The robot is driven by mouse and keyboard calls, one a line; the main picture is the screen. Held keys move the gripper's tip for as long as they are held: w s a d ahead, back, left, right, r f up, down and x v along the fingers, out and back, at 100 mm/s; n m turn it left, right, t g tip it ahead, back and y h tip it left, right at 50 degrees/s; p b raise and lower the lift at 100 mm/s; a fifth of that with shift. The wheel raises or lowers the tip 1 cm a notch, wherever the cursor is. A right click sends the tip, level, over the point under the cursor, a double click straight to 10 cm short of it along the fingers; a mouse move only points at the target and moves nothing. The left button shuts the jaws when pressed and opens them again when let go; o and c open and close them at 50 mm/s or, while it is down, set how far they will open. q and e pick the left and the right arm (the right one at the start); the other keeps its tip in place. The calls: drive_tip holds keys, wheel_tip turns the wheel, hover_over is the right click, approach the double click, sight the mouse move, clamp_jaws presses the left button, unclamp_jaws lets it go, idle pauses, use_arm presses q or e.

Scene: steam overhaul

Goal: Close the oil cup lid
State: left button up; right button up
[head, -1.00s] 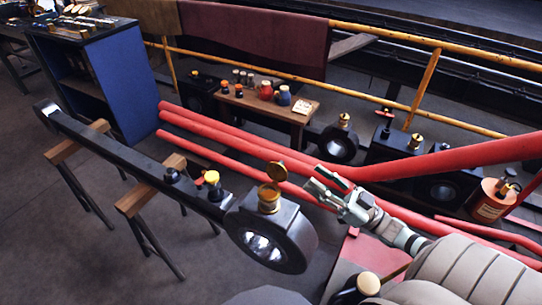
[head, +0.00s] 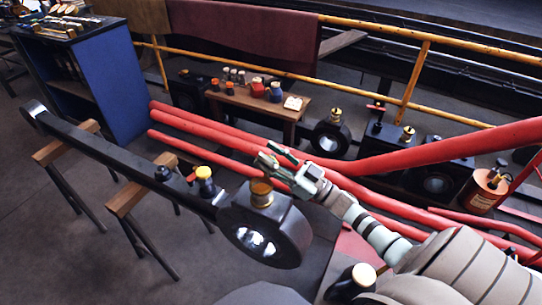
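The brass oil cup (head: 262,198) stands on top of the black ring-shaped end (head: 265,232) of the long dark rod. A brownish-orange round face, which looks like the lid (head: 261,186), lies about flat over the cup's mouth. Whether it is fully seated cannot be told at this size. My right gripper (head: 274,157) is just above and behind the cup in the picture, its two fingers apart with nothing seen between them. Contact with the lid cannot be made out. My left gripper is not in view.
The dark rod (head: 100,150) rests on wooden trestles (head: 128,198) and carries a yellow-topped cup (head: 205,180). Red pipes (head: 225,135) run behind my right gripper. A small wooden table (head: 245,101) with jars stands beyond. Floor at lower left is clear.

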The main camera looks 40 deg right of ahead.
clamp_jaws()
drive_tip(key=shift+s+a+n+y, duration=0.2)
drive_tip(key=shift+n+y, duration=0.1)
drive_tip(key=shift+n, duration=0.2)
drive_tip(key=n, duration=0.1)
drive_tip(key=n+g+y, duration=0.1)
drive_tip(key=n, duration=0.1)
drive_tip(key=a+n+y, duration=0.1)
drive_tip(key=shift+s+a+r+n+g+b, duration=0.1)
drive_tip(key=shift+s+r+n+g+b, duration=0.1)
drive_tip(key=shift+s+n+g+b, duration=0.15)
drive_tip(key=shift+s+a+n+g+y, duration=0.1)
drive_tip(key=shift+a+n+g+y, duration=0.2)
drive_tip(key=shift+n, duration=0.45)
drive_tip(key=shift+s+a+n+g+y, duration=0.15)
drive_tip(key=shift+n+g, duration=0.2)
drive_tip(key=shift+n, duration=0.4)
drive_tip(key=shift+a+n+g+y, duration=0.25)
drive_tip(key=shift+n+g, duration=0.05)
drive_tip(key=shift+n, duration=0.45)
drive_tip(key=shift+r, duration=0.1)
